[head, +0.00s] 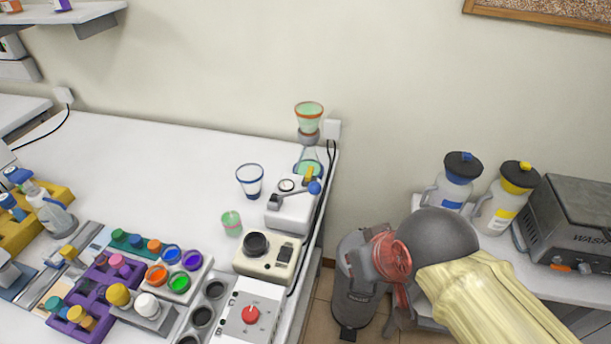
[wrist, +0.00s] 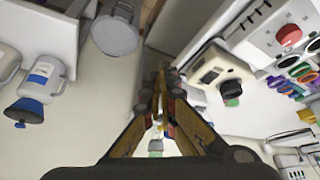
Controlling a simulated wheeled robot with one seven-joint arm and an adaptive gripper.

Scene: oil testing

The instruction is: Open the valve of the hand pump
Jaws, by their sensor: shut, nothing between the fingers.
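The hand pump (head: 291,208) is a white box at the right end of the white bench in the head view. It has a round dial on top and a grey lever ending in a blue ball (head: 314,187). A small yellow part (head: 308,174) shows behind the lever; I cannot tell whether it is the valve. A flask (head: 308,155) with a funnel stands just behind. My gripper (wrist: 160,88) is shut and empty in the wrist view. In the head view my arm is right of the bench, apart from the pump. In the wrist view my fingers cover the area where the pump may be.
A cream device (head: 267,258) with a black knob and a small green cup (head: 231,222) stand near the pump. A blue-rimmed cup (head: 250,180) is left of it. A grey bin (head: 354,293) stands beside the bench. Wash bottles (head: 452,183) stand on the right-hand counter.

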